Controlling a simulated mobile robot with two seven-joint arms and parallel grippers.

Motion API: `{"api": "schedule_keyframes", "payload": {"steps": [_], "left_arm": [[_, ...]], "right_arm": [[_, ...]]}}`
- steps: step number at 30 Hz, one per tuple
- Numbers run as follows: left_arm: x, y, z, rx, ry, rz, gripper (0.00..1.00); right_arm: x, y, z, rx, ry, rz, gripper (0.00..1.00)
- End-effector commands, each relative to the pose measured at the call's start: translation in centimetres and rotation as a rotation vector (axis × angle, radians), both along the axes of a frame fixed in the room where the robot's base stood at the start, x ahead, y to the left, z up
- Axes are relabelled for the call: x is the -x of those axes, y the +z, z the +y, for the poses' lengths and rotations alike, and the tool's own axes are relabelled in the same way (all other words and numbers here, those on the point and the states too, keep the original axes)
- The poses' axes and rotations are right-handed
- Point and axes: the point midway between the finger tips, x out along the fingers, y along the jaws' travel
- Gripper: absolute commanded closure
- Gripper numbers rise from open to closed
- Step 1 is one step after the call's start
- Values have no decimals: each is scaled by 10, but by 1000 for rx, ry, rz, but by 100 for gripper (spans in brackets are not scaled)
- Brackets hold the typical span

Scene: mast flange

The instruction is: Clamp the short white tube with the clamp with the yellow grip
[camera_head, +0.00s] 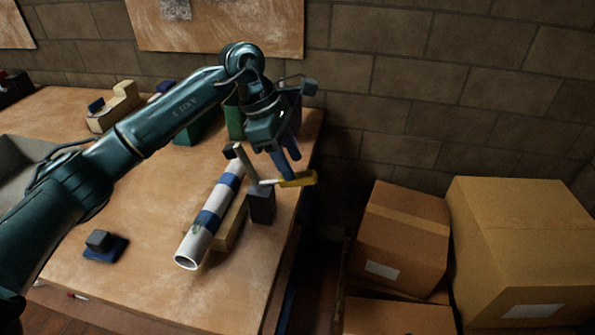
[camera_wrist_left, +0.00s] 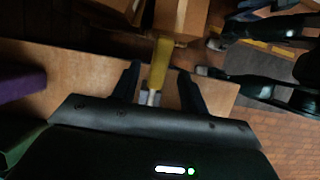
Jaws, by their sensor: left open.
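The white tube (camera_head: 208,218) with blue bands lies slantwise on the workbench, along a wooden block. The clamp has a yellow grip (camera_head: 298,179) pointing right, past the bench edge, a thin pale rod, and a grey bar beside the tube's far end. Whether the clamp touches the tube I cannot tell. My left gripper (camera_head: 290,161) is just above the yellow grip at the bench's right edge. In the left wrist view the yellow grip (camera_wrist_left: 159,64) shows between the two open, apart fingers (camera_wrist_left: 160,88). My right gripper is not in view.
A dark block (camera_head: 262,207) stands under the rod, beside the wooden block (camera_head: 231,225). A small dark block on a blue base (camera_head: 104,246) sits at the left front of the workbench (camera_head: 150,285). Cardboard boxes (camera_head: 400,240) stand right of the bench; a brick wall is behind.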

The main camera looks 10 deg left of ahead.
Motion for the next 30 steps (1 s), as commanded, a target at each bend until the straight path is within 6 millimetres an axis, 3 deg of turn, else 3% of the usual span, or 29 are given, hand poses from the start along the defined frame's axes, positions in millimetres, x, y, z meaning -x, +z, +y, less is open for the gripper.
{"api": "schedule_keyframes", "payload": {"steps": [3,9,19,30], "left_arm": [[1,-19,-8,1,-1,3,56],[0,-37,-15,0,0,1,56],[0,-40,-17,0,0,-1,56],[0,-40,-17,1,0,-1,86]], "right_arm": [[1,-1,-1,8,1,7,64],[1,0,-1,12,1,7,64],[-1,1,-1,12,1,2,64],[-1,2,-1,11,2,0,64]]}}
